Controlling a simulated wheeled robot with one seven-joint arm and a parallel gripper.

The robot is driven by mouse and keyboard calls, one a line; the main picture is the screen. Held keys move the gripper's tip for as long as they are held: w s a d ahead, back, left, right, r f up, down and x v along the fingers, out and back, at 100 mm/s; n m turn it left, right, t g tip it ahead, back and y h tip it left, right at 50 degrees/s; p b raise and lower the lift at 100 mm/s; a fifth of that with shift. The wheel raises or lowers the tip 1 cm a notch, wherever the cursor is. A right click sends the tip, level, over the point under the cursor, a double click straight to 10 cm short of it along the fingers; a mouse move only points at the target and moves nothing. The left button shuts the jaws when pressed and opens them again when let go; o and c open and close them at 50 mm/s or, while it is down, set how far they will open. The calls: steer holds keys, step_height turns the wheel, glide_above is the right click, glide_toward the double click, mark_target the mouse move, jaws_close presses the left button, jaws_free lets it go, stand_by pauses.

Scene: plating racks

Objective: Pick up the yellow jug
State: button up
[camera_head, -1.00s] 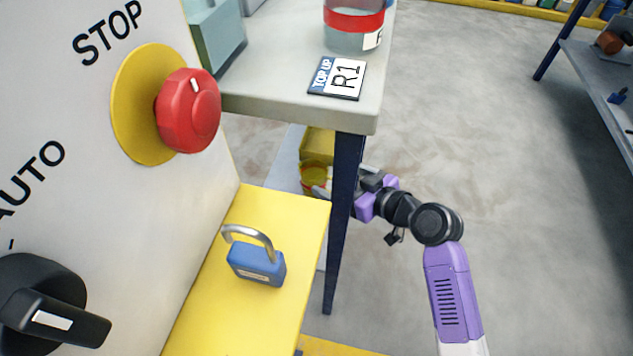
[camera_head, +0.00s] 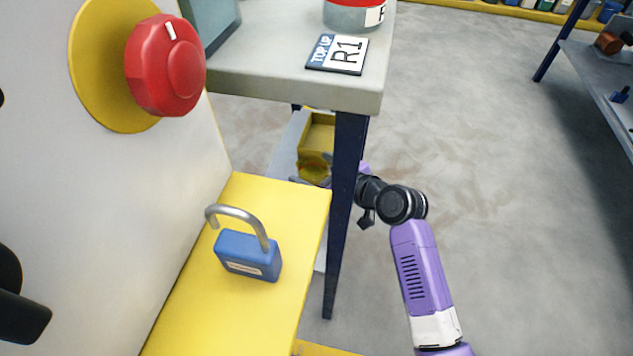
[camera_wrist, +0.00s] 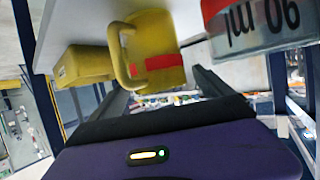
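The yellow jug (camera_wrist: 162,45) has a loop handle and a red band. In the wrist view it is at the top centre, close in front of my gripper (camera_wrist: 160,88). The two dark fingers are spread apart, with a visible gap between them. The right finger reaches up near the jug's side; I cannot tell whether it touches. In the head view the jug (camera_head: 314,167) is small, on the grey lower shelf, beyond the table leg. My gripper there (camera_head: 315,182) is mostly hidden behind that leg and the yellow ledge.
A yellow bin (camera_head: 318,133) stands beside the jug. A grey container with a red band (camera_wrist: 262,30) is close on the wrist view's right. The dark table leg (camera_head: 346,190) stands before my wrist. A yellow ledge (camera_head: 290,215) carries a blue padlock (camera_head: 248,254). Open floor lies right.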

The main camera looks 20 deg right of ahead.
steer(key=c, duration=1.9)
